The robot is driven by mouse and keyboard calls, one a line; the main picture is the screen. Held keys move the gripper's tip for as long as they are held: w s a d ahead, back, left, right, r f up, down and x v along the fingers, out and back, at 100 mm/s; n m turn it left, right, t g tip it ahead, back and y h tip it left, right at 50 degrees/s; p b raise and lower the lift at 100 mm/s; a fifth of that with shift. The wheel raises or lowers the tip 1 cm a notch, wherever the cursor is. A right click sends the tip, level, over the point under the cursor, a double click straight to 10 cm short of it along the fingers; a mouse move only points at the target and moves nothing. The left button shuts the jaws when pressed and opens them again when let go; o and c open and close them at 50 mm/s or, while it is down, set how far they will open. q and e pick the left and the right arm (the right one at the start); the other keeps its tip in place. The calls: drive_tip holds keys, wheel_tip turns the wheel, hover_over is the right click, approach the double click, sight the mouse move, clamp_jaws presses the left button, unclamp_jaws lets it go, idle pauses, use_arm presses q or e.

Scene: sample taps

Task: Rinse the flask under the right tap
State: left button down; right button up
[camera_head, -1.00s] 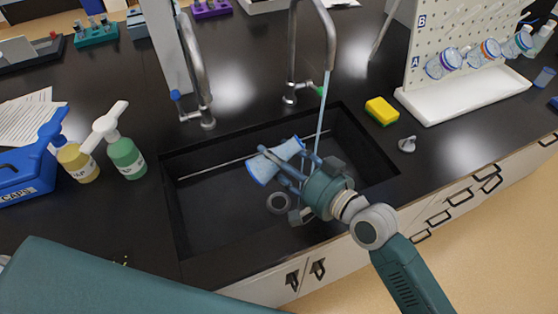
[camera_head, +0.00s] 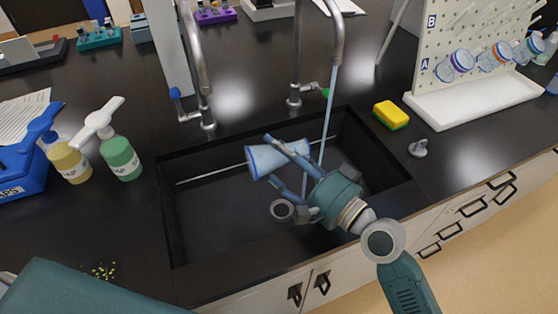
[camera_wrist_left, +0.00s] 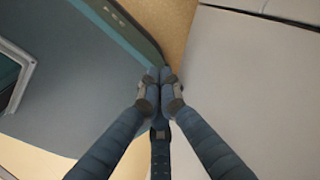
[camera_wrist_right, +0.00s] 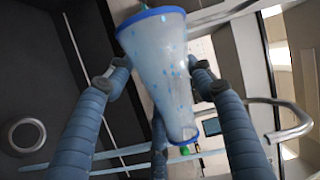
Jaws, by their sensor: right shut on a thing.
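The flask (camera_head: 264,160) is translucent pale blue with blue rims and lies tilted on its side above the sink (camera_head: 215,225). Its wide end faces left and its narrow end right. My right gripper (camera_head: 280,163) is shut on it. In the right wrist view the flask (camera_wrist_right: 155,65) sits between the fingers, with blue drops on it. The right tap (camera_head: 337,35), with a green handle (camera_head: 325,92), is running. Its stream (camera_head: 330,108) falls close to the flask's narrow end; contact cannot be told. My left gripper (camera_wrist_left: 160,82) is empty, fingertips together.
The left tap (camera_head: 200,80) has a blue handle. A yellow sponge (camera_head: 391,114) and a grey stopper (camera_head: 418,149) lie right of the sink. A drying rack (camera_head: 455,35) with several flasks stands beyond. Green (camera_head: 121,158) and yellow (camera_head: 68,162) bottles stand left.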

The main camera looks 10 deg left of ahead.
drive_tip(key=m+b, duration=0.1)
drive_tip(key=m, duration=0.1)
drive_tip(key=m+t+y+b, duration=0.1)
drive_tip(key=m, duration=0.1)
drive_tip(key=shift+r+m, duration=0.3)
drive_tip(key=shift+r, duration=0.1)
drive_tip(key=shift+r+m+t+b, duration=0.25)
drive_tip(key=shift+m+t+b, duration=0.2)
drive_tip(key=shift+m, duration=0.45)
drive_tip(key=shift+r+m+t+b, duration=0.3)
drive_tip(key=shift+m+t, duration=0.15)
drive_tip(key=shift+m, duration=0.45)
drive_tip(key=shift+f, duration=0.1)
